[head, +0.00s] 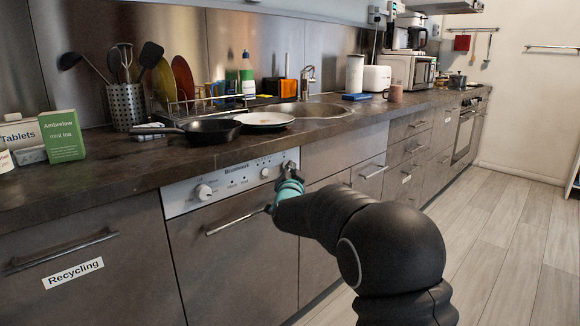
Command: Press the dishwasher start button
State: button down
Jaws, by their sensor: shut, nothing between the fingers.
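The dishwasher (232,262) is built in under the counter, with a closed door and a bar handle (234,222). Another round control (265,172) sits near the panel's right end. My gripper (288,170) is shut and empty at the panel's right end, close in front of it. Whether it touches the panel I cannot tell. The gripper hides part of the panel's right end, and I cannot tell which button is the start button.
A black pan (211,132) and a plate (264,119) stand on the counter (120,168) above the panel. A drawer marked Recycling (70,285) is at the left. More closed drawers (370,172) run to the right. The wooden floor (500,230) is clear.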

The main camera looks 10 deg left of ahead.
jog(key=shift+a+r, duration=0.35)
jog(key=shift+a, duration=0.05)
dwell(0.4)
jog(key=shift+f+b, duration=0.15)
jog(key=shift+b, duration=0.2)
jog(key=shift+s+d+f+b, duration=0.15)
jog(key=shift+b, duration=0.25)
jog(key=shift+d, duration=0.15)
jog(key=shift+d+f, duration=0.15)
jog(key=shift+d, duration=0.05)
jog(key=shift+s+d+b, duration=0.15)
jog(key=shift+d+b, duration=0.2)
jog(key=shift+b, duration=0.15)
jog(key=s+d+b, duration=0.2)
jog(key=d+b, duration=0.1)
jog(key=shift+s, duration=0.3)
